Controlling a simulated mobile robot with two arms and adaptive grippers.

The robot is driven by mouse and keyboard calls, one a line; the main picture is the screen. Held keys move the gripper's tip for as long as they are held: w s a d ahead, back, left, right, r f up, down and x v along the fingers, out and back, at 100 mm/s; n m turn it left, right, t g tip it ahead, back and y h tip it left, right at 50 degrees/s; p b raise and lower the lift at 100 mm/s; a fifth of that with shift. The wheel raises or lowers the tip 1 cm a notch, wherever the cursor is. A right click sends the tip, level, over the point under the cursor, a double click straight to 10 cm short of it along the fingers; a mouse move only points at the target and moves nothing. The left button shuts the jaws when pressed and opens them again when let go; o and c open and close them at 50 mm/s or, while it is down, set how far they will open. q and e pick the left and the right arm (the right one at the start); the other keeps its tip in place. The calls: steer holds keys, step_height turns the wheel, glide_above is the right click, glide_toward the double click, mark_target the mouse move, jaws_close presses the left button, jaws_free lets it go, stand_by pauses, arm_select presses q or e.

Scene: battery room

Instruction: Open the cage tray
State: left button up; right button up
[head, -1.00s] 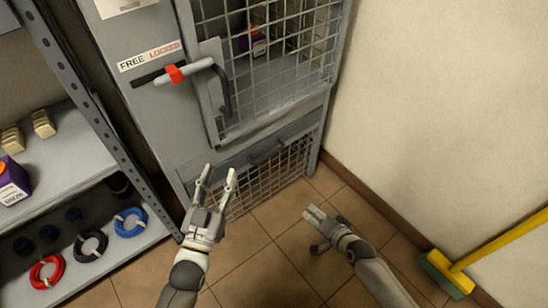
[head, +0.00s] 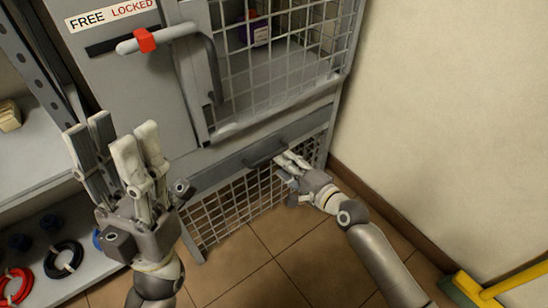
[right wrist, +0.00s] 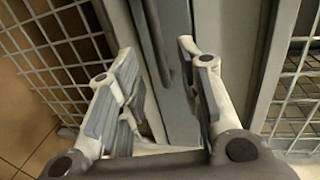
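The cage tray (head: 212,173) is a grey drawer-like front below the mesh door of the cage. It sits flush in the cage and looks closed. A dark bar handle (head: 262,152) is on it. My right gripper (head: 284,162) is at the tray front, right by the handle. In the right wrist view the right gripper (right wrist: 157,55) has its fingers apart, with the grey front and dark bar (right wrist: 157,42) beyond and between them. Whether they touch the handle is unclear. My left gripper (head: 115,140) is open and empty, raised in front of the shelf and cage.
The upper mesh door (head: 290,50) has a latch handle (head: 170,35) with a red marker (head: 144,40) under a FREE/LOCKED label. Shelving with cable coils (head: 62,262) stands left. A wall and a yellow-handled broom (head: 470,288) are right. Tiled floor (head: 290,265) is clear.

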mark_target(274, 154)
steer(key=b+x, duration=0.2)
steer(key=x, duration=0.4)
steer(key=shift+w+a+f, duration=0.15)
steer(key=shift+w, duration=0.05)
jaws_close()
